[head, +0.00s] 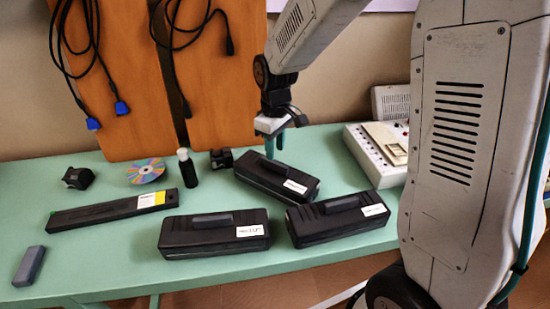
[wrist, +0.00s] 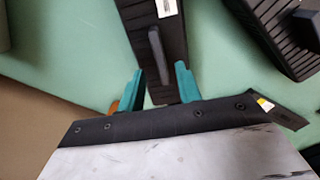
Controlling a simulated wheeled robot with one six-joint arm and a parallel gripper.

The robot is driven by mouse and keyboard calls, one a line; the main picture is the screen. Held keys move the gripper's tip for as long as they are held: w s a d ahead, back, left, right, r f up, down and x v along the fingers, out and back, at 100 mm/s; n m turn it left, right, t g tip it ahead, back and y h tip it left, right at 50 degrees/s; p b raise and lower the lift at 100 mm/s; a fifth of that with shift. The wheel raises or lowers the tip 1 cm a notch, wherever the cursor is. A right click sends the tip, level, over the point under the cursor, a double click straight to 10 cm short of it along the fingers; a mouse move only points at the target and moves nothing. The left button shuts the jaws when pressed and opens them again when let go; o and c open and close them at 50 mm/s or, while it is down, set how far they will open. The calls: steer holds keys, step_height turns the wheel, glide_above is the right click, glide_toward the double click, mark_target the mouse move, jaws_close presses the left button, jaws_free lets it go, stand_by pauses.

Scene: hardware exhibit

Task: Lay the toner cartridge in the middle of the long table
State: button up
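Three similar black ribbed boxes with a top handle and white label, which look like toner cartridges, lie on the long green table (head: 110,262): a back one (head: 270,178), a front left one (head: 215,236) and a front right one (head: 337,221). A long flat black bar (head: 105,212) with a yellow and white label lies left of them. I cannot tell which the task means. My gripper (head: 273,150) points down at the far end of the back box. In the wrist view my gripper (wrist: 159,70) is open, its teal fingers either side of that box (wrist: 142,25); contact is unclear.
A white control box (head: 375,155) stands at the back right. A disc (head: 146,171), a dark bottle (head: 187,168) and small black devices (head: 78,178) (head: 221,158) line the back. A grey block (head: 29,266) lies front left. The table's left part has bare room.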

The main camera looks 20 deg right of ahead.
step_height(320, 180, up, 7)
steer(key=s+d+r+m, duration=0.1)
steer(key=s+r+m, duration=0.1)
steer(key=s+r, duration=0.35)
steer(key=s+d+r+m, duration=0.1)
steer(key=s+r, duration=0.1)
steer(key=s, duration=0.6)
steer(key=s+d+m+t, duration=0.1)
steer(key=s+m, duration=0.2)
steer(key=s, duration=1.1)
steer(key=shift+s+m, duration=0.3)
steer(key=shift+m, duration=0.1)
